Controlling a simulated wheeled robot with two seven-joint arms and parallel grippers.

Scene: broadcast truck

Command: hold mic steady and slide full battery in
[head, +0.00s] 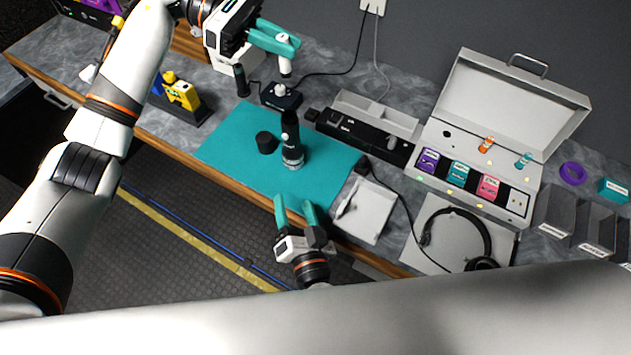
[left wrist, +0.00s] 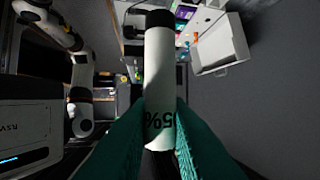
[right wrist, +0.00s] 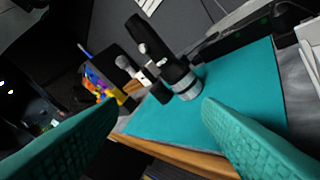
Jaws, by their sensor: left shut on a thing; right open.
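The black mic (head: 291,140) with a silver lower band stands upright on the teal mat (head: 235,140); it also shows in the right wrist view (right wrist: 165,60). My left gripper (head: 287,48) is shut on a white battery (head: 286,68) held in the air beyond the mic. In the left wrist view the battery (left wrist: 160,80) has a black end and a partly hidden percent label that seems to include a 5. My right gripper (head: 296,206) is open and empty at the mat's front edge, apart from the mic. A black cap (head: 266,142) lies left of the mic.
A small black dock (head: 281,97) with a pale piece on top stands below the held battery. Right of the mat are a black unit (head: 365,135), a white tray (head: 370,210), an open case (head: 465,150) and headphones (head: 485,235). A yellow item (head: 183,95) stands left.

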